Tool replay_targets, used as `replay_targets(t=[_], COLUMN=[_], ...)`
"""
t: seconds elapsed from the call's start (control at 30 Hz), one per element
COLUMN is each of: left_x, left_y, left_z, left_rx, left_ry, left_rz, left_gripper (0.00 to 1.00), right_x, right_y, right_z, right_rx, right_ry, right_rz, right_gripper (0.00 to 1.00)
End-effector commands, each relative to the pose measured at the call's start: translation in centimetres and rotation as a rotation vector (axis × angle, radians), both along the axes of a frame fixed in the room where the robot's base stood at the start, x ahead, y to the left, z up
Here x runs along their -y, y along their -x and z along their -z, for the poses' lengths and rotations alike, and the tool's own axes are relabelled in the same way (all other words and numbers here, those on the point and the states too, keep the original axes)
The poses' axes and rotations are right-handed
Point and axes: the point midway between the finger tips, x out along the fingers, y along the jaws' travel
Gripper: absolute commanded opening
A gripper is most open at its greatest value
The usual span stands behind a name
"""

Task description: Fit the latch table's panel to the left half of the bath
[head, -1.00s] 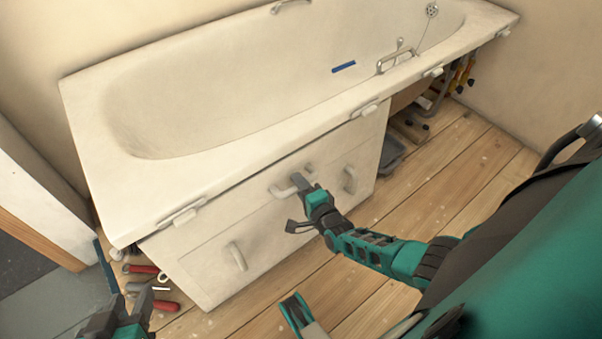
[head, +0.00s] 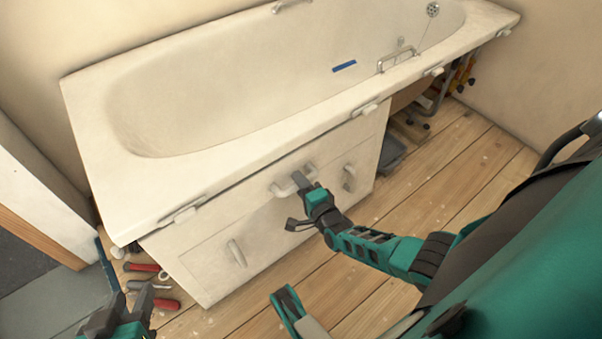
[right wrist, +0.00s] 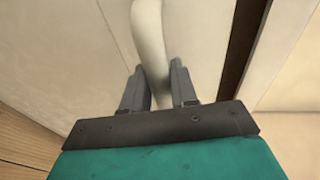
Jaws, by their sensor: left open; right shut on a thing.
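The white panel (head: 262,256) stands upright under the left half of the bath (head: 118,190), its top edge close below the bath's rim. It has several handles; the middle upper one (head: 283,188) is held by my right gripper (head: 303,180). In the right wrist view the two fingers (right wrist: 160,88) are closed around the pale handle (right wrist: 150,45). A dark gap shows beside the panel there. White latches (head: 182,215) sit along the bath's front rim. My left gripper (head: 122,275) is open and empty at the lower left, apart from the panel.
Red-handled tools (head: 142,267) lie on the floor left of the panel. A grey tray (head: 391,152) and pipes show under the open right half of the bath. A blue strip (head: 344,66) lies in the tub. The wooden floor (head: 440,185) in front is mostly clear.

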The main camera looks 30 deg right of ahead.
Motion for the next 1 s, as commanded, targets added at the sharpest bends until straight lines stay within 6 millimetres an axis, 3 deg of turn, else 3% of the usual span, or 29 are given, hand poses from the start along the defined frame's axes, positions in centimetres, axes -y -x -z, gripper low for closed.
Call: replay_targets(t=[0.03,0.37,0.4,0.6,0.7,1.0], left_x=[0.00,0.00,-0.01,0.00,0.00,0.00], left_y=[0.02,0.12,0.14,0.19,0.18,0.17], left_z=[0.08,0.21,0.23,0.24,0.22,0.18], left_rx=[0.000,-0.003,-0.004,-0.005,-0.005,-0.004], left_ry=[0.000,0.000,0.000,0.000,0.000,0.000], left_rz=[0.000,0.000,0.000,-0.001,-0.001,-0.001], left_gripper=[0.43,0.43,0.43,0.43,0.43,0.43], right_x=[-0.04,-0.07,-0.07,-0.09,-0.09,-0.08], right_y=[-0.96,-1.02,-1.03,-0.84,-0.77,-0.56], right_z=[-0.67,-0.61,-0.61,-0.46,-0.43,-0.25], right_rx=[0.015,0.015,0.015,0.011,0.010,0.006], right_ry=[-0.002,-0.002,-0.002,-0.001,-0.001,-0.001], right_rz=[0.000,0.000,-0.001,-0.001,-0.001,-0.001], right_gripper=[0.00,0.00,0.32,0.51,0.57,0.57])
